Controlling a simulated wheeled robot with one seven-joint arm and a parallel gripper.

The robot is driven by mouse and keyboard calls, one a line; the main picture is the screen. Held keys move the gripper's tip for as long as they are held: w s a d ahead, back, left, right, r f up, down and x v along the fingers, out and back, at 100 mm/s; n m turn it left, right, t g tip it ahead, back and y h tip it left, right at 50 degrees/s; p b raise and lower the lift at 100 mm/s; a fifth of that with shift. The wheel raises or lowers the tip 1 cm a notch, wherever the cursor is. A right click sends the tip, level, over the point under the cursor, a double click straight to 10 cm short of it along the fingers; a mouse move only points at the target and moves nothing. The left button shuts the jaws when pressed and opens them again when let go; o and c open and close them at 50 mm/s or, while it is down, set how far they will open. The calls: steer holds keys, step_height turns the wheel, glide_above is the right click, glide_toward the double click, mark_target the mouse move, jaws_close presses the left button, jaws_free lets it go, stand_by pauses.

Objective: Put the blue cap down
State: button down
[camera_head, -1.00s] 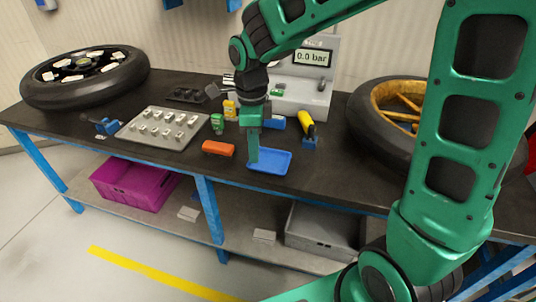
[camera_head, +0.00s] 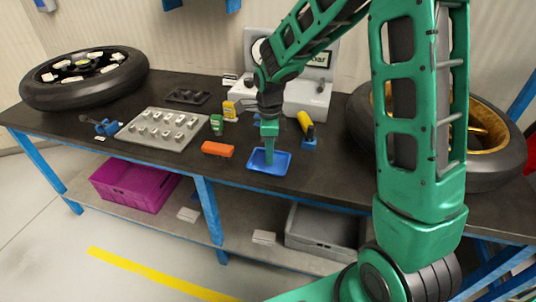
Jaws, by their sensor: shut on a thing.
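My gripper (camera_head: 269,160) points down over the small blue tray (camera_head: 282,167), with its fingertips at or just above the tray's floor. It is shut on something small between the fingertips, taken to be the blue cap. The cap itself cannot be made out, hidden by the fingers or lost against the blue tray. I cannot tell whether it touches the tray.
An orange block (camera_head: 217,149) lies left of the tray. A yellow-handled tool in a blue holder (camera_head: 309,143) stands to the right. A grey parts tray (camera_head: 163,129), a gauge unit (camera_head: 306,97) and two wheels (camera_head: 84,77) (camera_head: 489,155) share the dark bench.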

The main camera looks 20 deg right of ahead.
steer(key=shift+f, duration=0.25)
steer(key=c, duration=1.8)
jaws_free()
steer(key=shift+o, duration=0.2)
step_height(320, 180, up, 12)
steer(key=s+d+r+n, duration=0.4)
steer(key=s+d+n, duration=0.4)
steer(key=s+d, duration=0.6)
steer(key=s+d+f+n, duration=0.1)
steer(key=s+n, duration=0.3)
steer(key=s, duration=0.4)
steer(key=s+d+f+n, duration=0.1)
steer(key=s+d+n, duration=0.1)
steer(key=s, duration=0.7)
steer(key=shift+s+d+f+n, duration=0.15)
steer(key=shift+s+f+n, duration=0.15)
steer(key=shift+n, duration=0.6)
